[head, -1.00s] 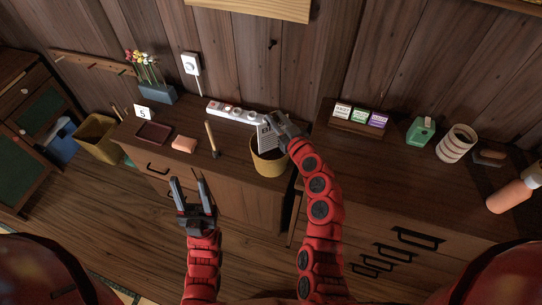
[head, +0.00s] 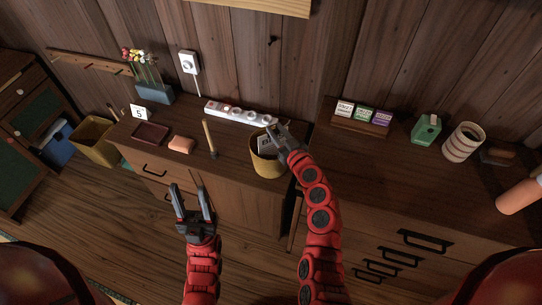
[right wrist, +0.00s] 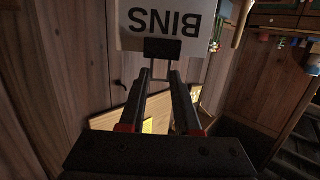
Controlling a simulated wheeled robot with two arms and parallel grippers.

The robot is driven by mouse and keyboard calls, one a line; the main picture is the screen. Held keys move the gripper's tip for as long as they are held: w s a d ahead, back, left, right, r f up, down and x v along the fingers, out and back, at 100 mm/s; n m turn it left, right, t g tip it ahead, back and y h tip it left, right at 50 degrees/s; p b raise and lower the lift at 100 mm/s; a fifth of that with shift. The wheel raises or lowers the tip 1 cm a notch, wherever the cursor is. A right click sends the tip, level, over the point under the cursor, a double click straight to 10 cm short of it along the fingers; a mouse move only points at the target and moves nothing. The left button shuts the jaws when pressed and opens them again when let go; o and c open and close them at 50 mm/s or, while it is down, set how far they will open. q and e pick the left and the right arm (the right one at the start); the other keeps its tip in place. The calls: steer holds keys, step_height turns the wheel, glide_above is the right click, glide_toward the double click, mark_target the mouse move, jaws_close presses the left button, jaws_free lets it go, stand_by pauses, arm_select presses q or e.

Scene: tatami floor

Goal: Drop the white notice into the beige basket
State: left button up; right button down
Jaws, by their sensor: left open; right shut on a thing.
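The white notice (head: 263,147) shows small in the head view, its lower part hidden inside the beige basket (head: 267,165) on the low cabinet. In the right wrist view the notice (right wrist: 165,18) fills the top, with "BINS" upside down. Whether the notice touches the basket's inside cannot be told. My left gripper (head: 189,188) is open and empty, in front of the low cabinet.
A wooden-handled tool (head: 210,137), an orange block (head: 181,144), a dark tray (head: 150,133) and a power strip (head: 235,112) lie near the basket. The higher cabinet (head: 400,170) stands close on the right. A yellowish bin (head: 95,142) stands on the left.

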steer(key=c, duration=0.5)
jaws_free()
steer(key=shift+c, duration=0.2)
steer(key=b+v, duration=0.4)
steer(key=v, duration=1.3)
steer(key=shift+s, duration=0.2)
steer(key=shift+w+d, duration=0.1)
steer(key=shift+d, duration=0.1)
